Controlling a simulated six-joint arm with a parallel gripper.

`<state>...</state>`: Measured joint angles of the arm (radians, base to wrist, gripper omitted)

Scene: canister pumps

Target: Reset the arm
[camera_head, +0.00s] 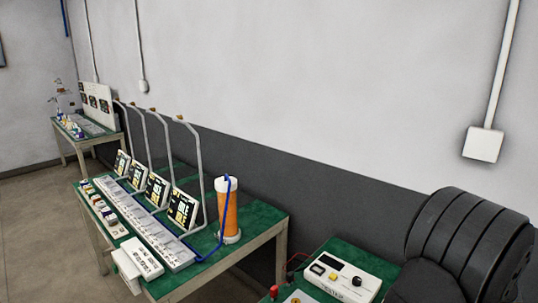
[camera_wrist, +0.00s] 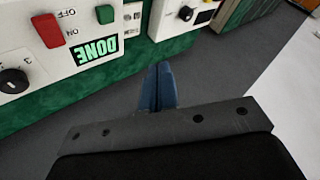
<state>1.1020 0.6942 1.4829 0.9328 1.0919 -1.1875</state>
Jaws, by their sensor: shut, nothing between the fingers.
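My gripper (camera_wrist: 159,88) shows in the wrist view as blue fingers pressed together, shut and empty. It is over the grey floor, just off the edge of a green table, and touches nothing that I can see. In the head view a dark ribbed part of my arm (camera_head: 468,240) fills the lower right, and the gripper itself is not visible there.
In the wrist view a white panel (camera_wrist: 90,35) with red and green switches, a black knob and a DONE label stands on the green table (camera_wrist: 75,95). In the head view an orange canister (camera_head: 229,212) stands on another table. A white tester box (camera_head: 343,272) is nearer.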

